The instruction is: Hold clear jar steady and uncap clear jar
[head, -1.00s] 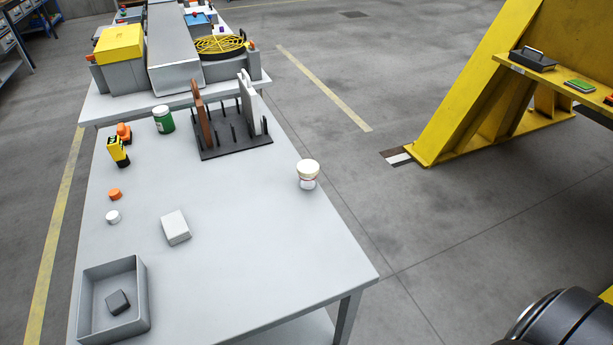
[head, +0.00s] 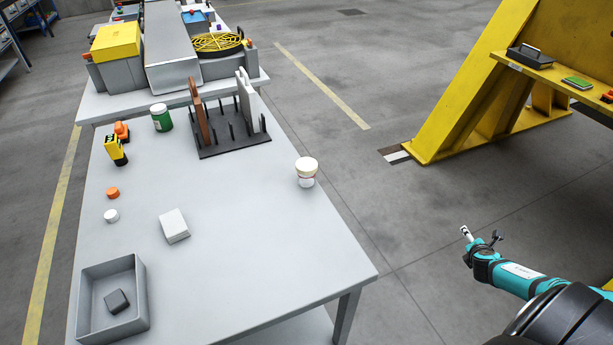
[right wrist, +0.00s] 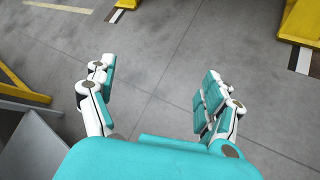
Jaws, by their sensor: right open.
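A clear jar (head: 306,180) with a cream-white lid (head: 307,164) stands upright near the right edge of the grey table (head: 250,255). The lid sits on the jar. My right gripper (head: 474,236) is off to the right of the table, over the floor, well apart from the jar. In the right wrist view my right gripper (right wrist: 157,90) is open, with nothing between its fingers. The jar does not show in the right wrist view. My left gripper is not in the head view.
A black rack (head: 230,140) holds brown and white boards behind the jar. A green jar (head: 161,118), an orange cap (head: 112,193), a white cap (head: 111,216), a white box (head: 174,226) and a grey tray (head: 142,300) are on the left. The table's front right is clear.

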